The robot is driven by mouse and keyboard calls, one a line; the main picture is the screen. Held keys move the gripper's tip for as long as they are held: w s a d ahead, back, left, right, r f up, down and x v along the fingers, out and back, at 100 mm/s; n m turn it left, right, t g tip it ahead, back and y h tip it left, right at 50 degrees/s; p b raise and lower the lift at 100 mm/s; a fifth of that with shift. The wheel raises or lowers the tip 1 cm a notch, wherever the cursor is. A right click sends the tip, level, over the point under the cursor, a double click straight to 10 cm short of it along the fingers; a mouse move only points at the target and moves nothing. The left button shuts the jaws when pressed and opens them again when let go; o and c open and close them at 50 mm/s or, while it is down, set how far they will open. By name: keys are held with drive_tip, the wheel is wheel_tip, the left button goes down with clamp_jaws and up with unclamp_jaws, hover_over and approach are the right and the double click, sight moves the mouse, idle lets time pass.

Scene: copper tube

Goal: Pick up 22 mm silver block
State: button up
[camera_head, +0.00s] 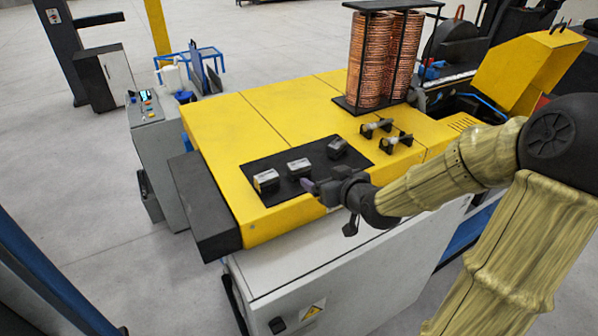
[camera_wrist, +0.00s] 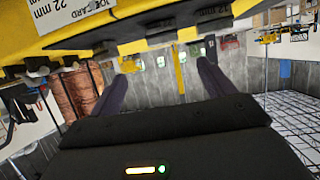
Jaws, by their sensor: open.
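Three small grey blocks sit in a row on a black mat (camera_head: 254,170) on the yellow machine top: a left block (camera_head: 266,181), a middle block (camera_head: 299,168) and a right block (camera_head: 337,148). Their size marks are too small to read in the head view, so I cannot tell which is the 22 mm one. My gripper (camera_head: 306,185) is just in front of the mat's near edge, close to the middle block, and holds nothing. In the wrist view my gripper (camera_wrist: 163,72) has its two dark fingers spread, with no block visible between them.
In the wrist view, a white label (camera_wrist: 70,12) reading "22 mm" is on the yellow edge above. Two black-and-metal fittings (camera_head: 388,133) stand right of the mat. A rack of copper coils (camera_head: 372,62) stands behind them. The yellow top (camera_head: 240,125) behind the mat is clear.

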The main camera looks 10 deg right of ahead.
sight(301, 166)
drive_tip(key=p+x, duration=0.1)
drive_tip(key=x, duration=0.8)
drive_tip(key=shift+f, duration=0.1)
drive_tip(key=shift+w+a+f+p, duration=0.2)
drive_tip(key=shift+w+a+p, duration=0.25)
drive_tip(key=shift+w+p, duration=0.25)
drive_tip(key=p+x, duration=0.1)
drive_tip(key=x, duration=0.1)
drive_tip(key=shift+w+a+f, duration=0.2)
drive_tip(key=shift+w, duration=0.05)
drive_tip(key=shift+w+f+p, duration=0.3)
drive_tip(key=shift+w+p, duration=0.05)
drive_tip(key=shift+w, duration=0.1)
drive_tip(key=shift+r, duration=0.1)
drive_tip(key=c, duration=1.5)
